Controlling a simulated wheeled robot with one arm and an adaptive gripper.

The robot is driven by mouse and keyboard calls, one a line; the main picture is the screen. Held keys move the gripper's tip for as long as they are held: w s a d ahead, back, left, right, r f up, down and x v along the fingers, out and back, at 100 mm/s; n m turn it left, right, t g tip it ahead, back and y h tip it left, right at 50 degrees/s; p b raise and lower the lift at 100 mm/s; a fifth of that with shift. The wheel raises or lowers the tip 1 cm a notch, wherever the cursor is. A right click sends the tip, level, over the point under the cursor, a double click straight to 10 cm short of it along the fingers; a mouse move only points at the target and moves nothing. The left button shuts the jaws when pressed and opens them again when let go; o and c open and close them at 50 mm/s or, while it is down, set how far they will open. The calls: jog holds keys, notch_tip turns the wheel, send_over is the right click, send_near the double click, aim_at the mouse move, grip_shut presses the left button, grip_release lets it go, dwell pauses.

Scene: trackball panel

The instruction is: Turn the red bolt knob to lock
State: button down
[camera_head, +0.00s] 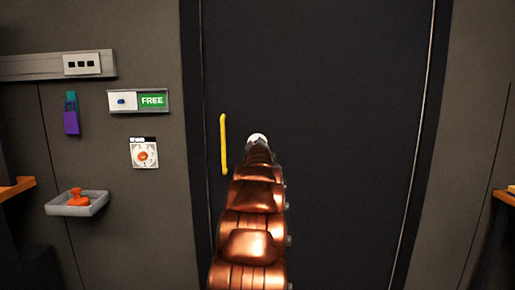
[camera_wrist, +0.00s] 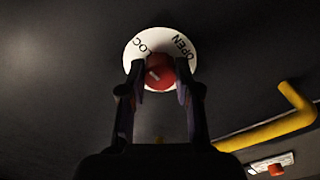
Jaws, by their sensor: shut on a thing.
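The red bolt knob (camera_wrist: 161,70) sits on a round white plate (camera_wrist: 133,49) lettered "LOC…" at upper left and "OPEN" at upper right in the wrist view. A short pale mark shows on the knob's left part; I cannot tell exactly which word it points at. My gripper (camera_wrist: 161,76) is shut on the knob, one dark finger on each side. In the head view my copper arm reaches to the white plate (camera_head: 258,137) on the dark door (camera_head: 330,120); the knob and my fingers are hidden there.
A yellow door handle (camera_head: 223,145) is just left of my arm; it also shows in the wrist view (camera_wrist: 272,127). The door's right side is clear.

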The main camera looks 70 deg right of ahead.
jog(key=c, duration=0.8)
grip_release()
jog(key=shift+a, duration=0.1)
jog(key=shift+v, duration=5.9)
